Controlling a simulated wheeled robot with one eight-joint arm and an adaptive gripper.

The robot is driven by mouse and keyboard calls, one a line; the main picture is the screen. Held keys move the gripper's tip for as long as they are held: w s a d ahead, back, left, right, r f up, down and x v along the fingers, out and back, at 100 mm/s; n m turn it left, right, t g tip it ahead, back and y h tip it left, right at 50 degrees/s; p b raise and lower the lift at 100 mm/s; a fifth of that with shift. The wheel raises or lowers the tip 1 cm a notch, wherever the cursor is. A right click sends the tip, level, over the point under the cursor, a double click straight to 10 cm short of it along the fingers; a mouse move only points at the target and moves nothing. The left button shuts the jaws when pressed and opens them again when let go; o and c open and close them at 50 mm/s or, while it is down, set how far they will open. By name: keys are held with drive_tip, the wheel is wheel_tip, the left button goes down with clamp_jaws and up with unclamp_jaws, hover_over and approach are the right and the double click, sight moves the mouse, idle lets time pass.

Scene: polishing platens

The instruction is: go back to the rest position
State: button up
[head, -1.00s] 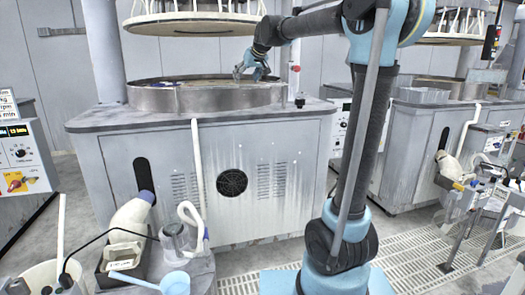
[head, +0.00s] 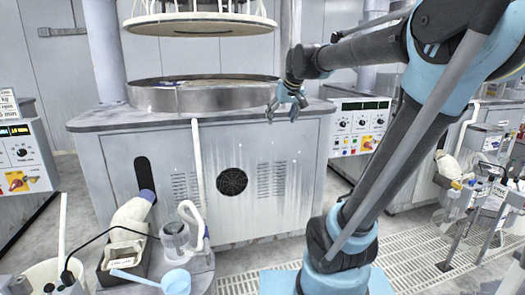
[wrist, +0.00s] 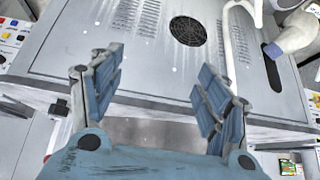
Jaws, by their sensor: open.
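My gripper (head: 288,108) hangs at the right end of the polishing machine (head: 120,122), in front of its top edge and right of the round metal basin (head: 200,98). In the wrist view my gripper (wrist: 163,95) has its two blue fingers wide apart, with nothing between them. Behind the fingers, the wrist view shows the machine's grey front panel (wrist: 140,65) with its round black vent (wrist: 187,31).
A control panel (head: 362,122) with knobs stands behind my arm on the right. A side stand with a white bottle (head: 130,217), a clear jug (head: 175,240) and a blue scoop (head: 176,281) is at front left.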

drive_tip(key=s+d+f+m+g, duration=0.1)
drive_tip(key=s+d+f, duration=0.3)
drive_tip(key=s+f, duration=0.4)
drive_tip(key=s+d+f+m+g+h, duration=0.1)
drive_tip(key=s+d+f, duration=0.2)
drive_tip(key=s+f, duration=0.6)
drive_tip(key=s+d+f+m+g+h, duration=0.1)
drive_tip(key=s+d+f, duration=0.3)
drive_tip(key=s+f, duration=0.4)
drive_tip(key=s+g, duration=0.1)
drive_tip(key=s, duration=0.2)
drive_tip(key=shift+s+d+f, duration=0.2)
drive_tip(key=shift+d+f, duration=0.15)
drive_tip(key=shift+f, duration=0.05)
drive_tip(key=shift+w+f, duration=0.2)
drive_tip(key=shift+w, duration=0.3)
